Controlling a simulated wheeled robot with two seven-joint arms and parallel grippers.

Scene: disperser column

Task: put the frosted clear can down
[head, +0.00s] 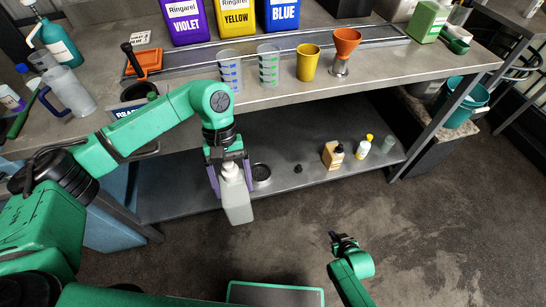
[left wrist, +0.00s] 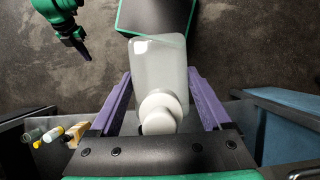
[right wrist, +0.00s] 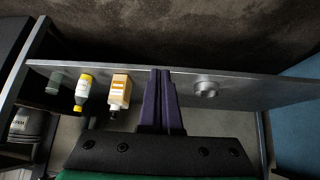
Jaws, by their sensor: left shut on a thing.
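The frosted clear can (head: 236,203) is a pale, translucent, box-shaped container with a white cap. My left gripper (head: 228,188) is shut on it near its neck, with one purple finger on each side. In the left wrist view the can (left wrist: 160,65) lies between the fingers, its cap (left wrist: 158,112) nearest the palm. In the head view it hangs a little tilted, overlapping the lower shelf's front edge; I cannot tell its exact height over the shelf. My right gripper (head: 344,241) is away to the right over the floor. Its fingers (right wrist: 160,75) are together and hold nothing.
The lower shelf (head: 285,150) holds a round dark-topped piece (head: 261,172), a small black piece (head: 298,169), a tan bottle (head: 332,155), a yellow-capped bottle (head: 363,147) and a pale green container (head: 388,145). Cups and coloured containers stand on the counter (head: 275,95) above.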

